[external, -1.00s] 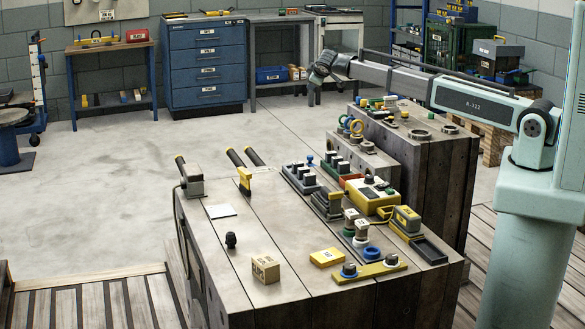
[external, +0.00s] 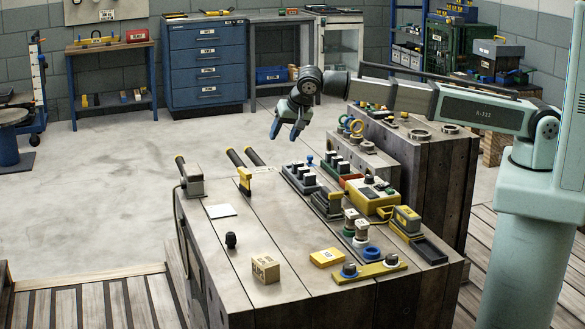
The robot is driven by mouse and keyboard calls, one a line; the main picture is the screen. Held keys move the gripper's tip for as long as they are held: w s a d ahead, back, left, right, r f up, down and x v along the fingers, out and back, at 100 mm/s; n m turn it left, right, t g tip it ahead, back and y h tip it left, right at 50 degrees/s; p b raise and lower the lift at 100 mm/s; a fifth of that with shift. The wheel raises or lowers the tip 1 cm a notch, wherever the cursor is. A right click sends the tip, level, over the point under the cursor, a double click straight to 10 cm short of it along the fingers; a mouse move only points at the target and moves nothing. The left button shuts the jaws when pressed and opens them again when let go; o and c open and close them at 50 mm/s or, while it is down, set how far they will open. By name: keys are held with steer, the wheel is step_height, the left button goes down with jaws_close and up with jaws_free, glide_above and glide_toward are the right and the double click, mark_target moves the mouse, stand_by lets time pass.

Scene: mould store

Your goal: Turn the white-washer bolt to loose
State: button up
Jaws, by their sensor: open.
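Two small dark-topped round pieces that look like bolts sit on a yellow-olive plate (external: 370,272) near the front right of the bench. The left bolt (external: 349,270) seems to have a bluish ring under it. The right bolt (external: 391,261) has a paler ring. They are too small to tell for certain which has the white washer or how either is turned. My gripper (external: 287,133) is open and empty, pointing down in the air. In the picture it is well above and left of the plate, touching nothing.
A blue ring (external: 371,252), two upright spool-like pieces (external: 361,229), a yellow block (external: 327,257) and a tan box (external: 265,269) surround the plate's back and left. A yellow control box (external: 371,198) stands farther back.

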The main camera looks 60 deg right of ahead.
steer(key=s+a+m+g+y, duration=0.1)
steer(key=s+a+m, duration=0.1)
steer(key=s+a, duration=0.8)
steer(key=m+g+y, duration=0.1)
steer(key=m+g, duration=0.4)
steer(key=m, duration=0.2)
glide_toward(392, 256)
steer(key=f, duration=0.8)
steer(key=shift+s+d+f, duration=0.1)
steer(key=shift+d+f, duration=0.15)
steer(key=shift+f, duration=0.15)
steer(key=shift+c, duration=0.3)
jaws_close()
